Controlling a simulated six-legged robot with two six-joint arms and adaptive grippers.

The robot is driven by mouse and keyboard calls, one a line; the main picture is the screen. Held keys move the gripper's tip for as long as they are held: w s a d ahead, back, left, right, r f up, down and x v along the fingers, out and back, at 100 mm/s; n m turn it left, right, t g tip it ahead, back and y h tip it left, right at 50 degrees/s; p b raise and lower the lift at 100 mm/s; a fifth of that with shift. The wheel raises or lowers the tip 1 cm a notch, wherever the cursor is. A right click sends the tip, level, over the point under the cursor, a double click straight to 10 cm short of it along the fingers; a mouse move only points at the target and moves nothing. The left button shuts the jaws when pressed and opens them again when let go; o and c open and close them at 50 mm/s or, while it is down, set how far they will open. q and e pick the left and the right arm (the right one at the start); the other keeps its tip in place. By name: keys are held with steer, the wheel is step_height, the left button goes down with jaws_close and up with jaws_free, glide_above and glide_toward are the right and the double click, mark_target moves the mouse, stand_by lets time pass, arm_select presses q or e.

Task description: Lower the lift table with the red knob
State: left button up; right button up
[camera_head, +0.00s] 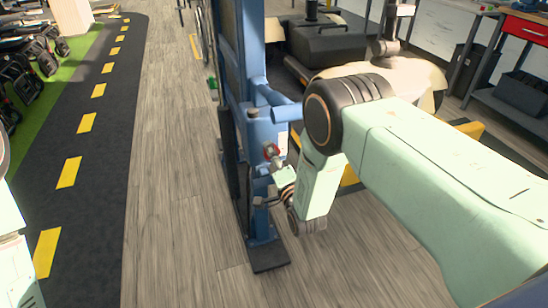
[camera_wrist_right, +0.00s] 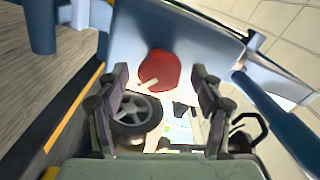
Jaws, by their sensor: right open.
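The blue lift frame (camera_head: 238,60) stands upright in the middle of the head view, with a foot plate on the floor. In the head view my right gripper (camera_head: 274,188) is close to the frame, partly hard to make out. My left gripper is out of view.
A wheel (camera_wrist_right: 138,118) shows below the knob in the wrist view. A workbench with a red drawer (camera_head: 524,29) stands at far right. Grey floor (camera_head: 165,180) left of the frame is clear.

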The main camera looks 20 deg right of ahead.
steer(key=shift+s, duration=0.1)
steer(key=s, duration=1.1)
steer(key=shift+s+d, duration=0.25)
steer(key=shift+s, duration=0.15)
steer(key=shift+f, duration=0.1)
steer(key=s+d+f+n+g, duration=0.2)
steer(key=s+f+n+g, duration=0.7)
steer(key=s+f, duration=0.4)
steer(key=s+d+r+n+g, duration=0.1)
steer(key=s+n+g, duration=0.3)
steer(key=s, duration=1.7)
steer(key=g, duration=0.5)
steer(key=shift+s+h, duration=0.2)
steer(key=shift+h, duration=0.1)
steer(key=shift+d, duration=0.1)
